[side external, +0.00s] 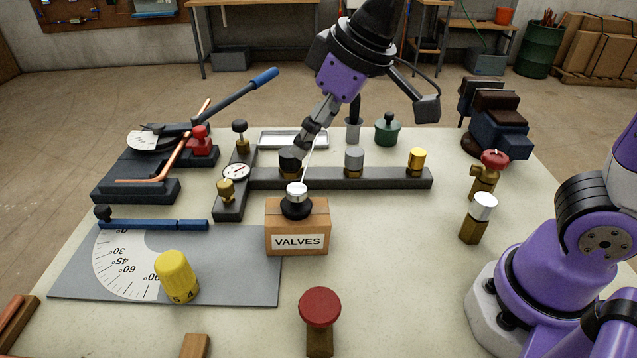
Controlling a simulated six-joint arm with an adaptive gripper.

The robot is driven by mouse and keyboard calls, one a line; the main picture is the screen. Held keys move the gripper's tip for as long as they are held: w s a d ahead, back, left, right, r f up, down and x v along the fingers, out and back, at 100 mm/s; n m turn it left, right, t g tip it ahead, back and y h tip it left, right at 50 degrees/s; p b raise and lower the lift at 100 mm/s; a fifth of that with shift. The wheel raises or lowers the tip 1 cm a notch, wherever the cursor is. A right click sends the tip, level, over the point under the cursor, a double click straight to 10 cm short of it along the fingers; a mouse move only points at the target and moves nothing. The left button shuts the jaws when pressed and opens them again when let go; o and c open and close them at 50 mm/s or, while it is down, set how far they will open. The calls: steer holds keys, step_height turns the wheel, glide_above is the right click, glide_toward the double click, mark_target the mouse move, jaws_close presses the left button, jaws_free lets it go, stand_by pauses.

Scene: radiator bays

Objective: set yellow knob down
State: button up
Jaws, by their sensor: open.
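A large yellow knob (176,276) with dark marks near its lower edge rests on the grey angle-marked plate (230,282) at the front left, apart from my gripper. A grey knob (354,158) sits mid-rail.
A cardboard box labelled VALVES (297,228) stands before the rail, with a black and silver knob on top. A red-topped valve (319,310) stands in front. A pipe bender (150,165) is at the left, a vise (500,125) at the right.

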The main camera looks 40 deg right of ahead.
steer(key=s+d+f+m+t+h, duration=0.1)
steer(key=s+d+m, duration=0.3)
steer(key=s+d, duration=0.5)
steer(key=shift+s+d+f+h, duration=0.3)
steer(key=shift+d+f+h, duration=0.1)
steer(key=shift+d+f, duration=0.3)
steer(key=shift+a, duration=0.1)
